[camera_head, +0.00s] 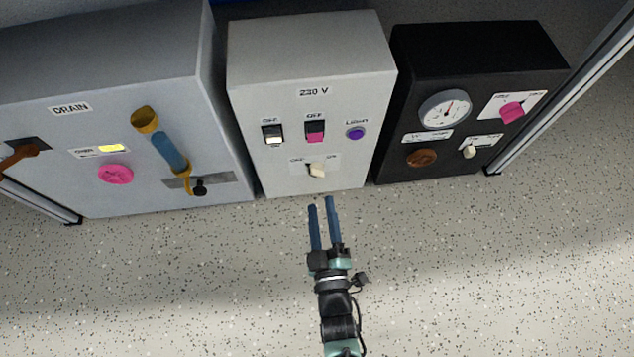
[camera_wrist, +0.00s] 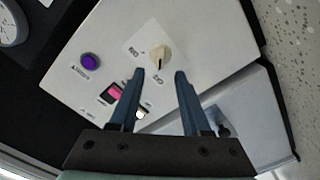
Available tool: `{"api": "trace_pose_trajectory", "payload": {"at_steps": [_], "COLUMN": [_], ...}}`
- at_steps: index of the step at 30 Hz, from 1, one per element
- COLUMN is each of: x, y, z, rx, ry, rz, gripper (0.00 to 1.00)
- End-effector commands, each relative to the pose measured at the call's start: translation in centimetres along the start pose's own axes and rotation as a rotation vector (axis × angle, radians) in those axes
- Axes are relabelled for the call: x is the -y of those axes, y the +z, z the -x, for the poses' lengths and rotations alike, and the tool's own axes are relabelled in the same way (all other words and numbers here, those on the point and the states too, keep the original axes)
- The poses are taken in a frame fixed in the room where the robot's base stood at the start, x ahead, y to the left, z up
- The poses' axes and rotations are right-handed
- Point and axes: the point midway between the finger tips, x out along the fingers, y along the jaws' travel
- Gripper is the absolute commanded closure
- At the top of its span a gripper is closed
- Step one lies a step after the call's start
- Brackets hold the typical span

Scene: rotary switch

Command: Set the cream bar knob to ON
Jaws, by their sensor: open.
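The cream bar knob (camera_head: 317,170) sits low on the front of the light grey 230 V box (camera_head: 312,75), on a pale label plate with small lettering on either side. In the wrist view the cream knob (camera_wrist: 160,57) shows a dark pointer line, and it lies just beyond and between the fingertips. I cannot surely read which word the line points to. My gripper (camera_head: 321,203) has two blue fingers, open and empty, in front of and below the knob. In the wrist view my gripper (camera_wrist: 160,74) is apart from the knob, and nothing covers it.
Above the knob are a white rocker switch (camera_head: 273,135), a pink rocker switch (camera_head: 315,131) and a purple button (camera_head: 355,133). A grey DRAIN box (camera_head: 70,107) with a yellow-and-blue lever stands left. A black box (camera_head: 470,60) with a gauge stands right. The speckled floor in front is clear.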

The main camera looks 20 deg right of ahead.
Motion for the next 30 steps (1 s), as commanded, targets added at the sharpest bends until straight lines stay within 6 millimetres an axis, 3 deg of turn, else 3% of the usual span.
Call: {"api": "trace_pose_trajectory", "payload": {"at_steps": [3,9,15,23,30], "x": [0.4,0.3,0.1,0.0,0.1], "y": [0.2,0.2,0.0,-0.1,0.0], "z": [-2.7,-5.6,-6.8,-6.8,-6.8], "rx": [-0.006,-0.002,-0.001,-0.001,0.000], "ry": [0.002,0.001,-0.001,-0.001,-0.001], "rz": [0.000,-0.001,-0.001,0.000,0.000], "gripper": [0.53,0.53,0.53,0.53,0.96]}}
